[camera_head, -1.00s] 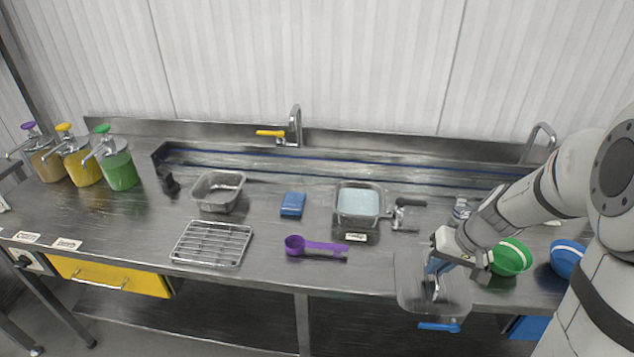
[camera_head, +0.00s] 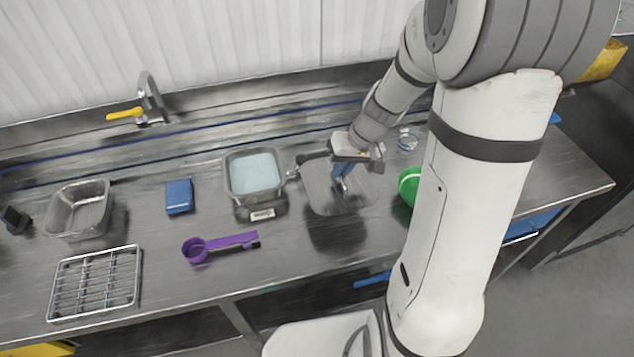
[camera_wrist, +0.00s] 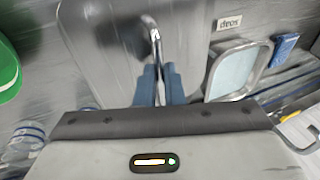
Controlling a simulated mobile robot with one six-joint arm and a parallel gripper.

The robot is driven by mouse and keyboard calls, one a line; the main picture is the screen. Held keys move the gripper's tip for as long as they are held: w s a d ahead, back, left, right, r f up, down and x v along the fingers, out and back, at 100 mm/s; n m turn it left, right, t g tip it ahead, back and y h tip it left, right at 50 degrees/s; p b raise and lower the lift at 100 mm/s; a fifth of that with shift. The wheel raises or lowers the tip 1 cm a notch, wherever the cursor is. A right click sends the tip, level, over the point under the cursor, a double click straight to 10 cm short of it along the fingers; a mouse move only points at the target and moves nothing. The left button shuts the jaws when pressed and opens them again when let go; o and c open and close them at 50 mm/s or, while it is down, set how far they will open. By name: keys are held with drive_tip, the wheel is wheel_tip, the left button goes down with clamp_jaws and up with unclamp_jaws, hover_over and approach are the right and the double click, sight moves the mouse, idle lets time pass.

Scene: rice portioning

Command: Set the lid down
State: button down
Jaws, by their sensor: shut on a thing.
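My gripper (camera_head: 341,178) is shut on the upright handle of a flat, clear grey lid (camera_head: 318,192). The lid is beside the right end of the metal pan (camera_head: 228,182) with pale blue contents. A dark shadow lies on the counter in front of the lid, which seems to hang a little above the surface; the exact gap cannot be told. In the wrist view the blue fingers (camera_wrist: 158,85) grip the handle and the lid (camera_wrist: 100,50) spreads beyond them. The pan also shows there (camera_wrist: 213,80).
A black-handled tool (camera_head: 312,157) lies between pan and lid, partly hidden. A green bowl (camera_head: 408,184) stands right of the lid, partly behind my arm. A purple scoop (camera_head: 225,244), blue block (camera_head: 179,196), wire rack (camera_head: 95,283) and empty metal pan (camera_head: 76,212) stand left.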

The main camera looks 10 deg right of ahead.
sight(339, 182)
wheel_tip(339, 182, down, 4)
drive_tip(key=shift+w+a+f, duration=0.1)
drive_tip(key=shift+w, duration=0.05)
drive_tip(key=shift+f, duration=2)
drive_tip(key=shift+f, duration=0.2)
drive_tip(key=c, duration=1.5)
unclamp_jaws()
drive_tip(key=shift+r, duration=0.1)
drive_tip(key=shift+c, duration=0.2)
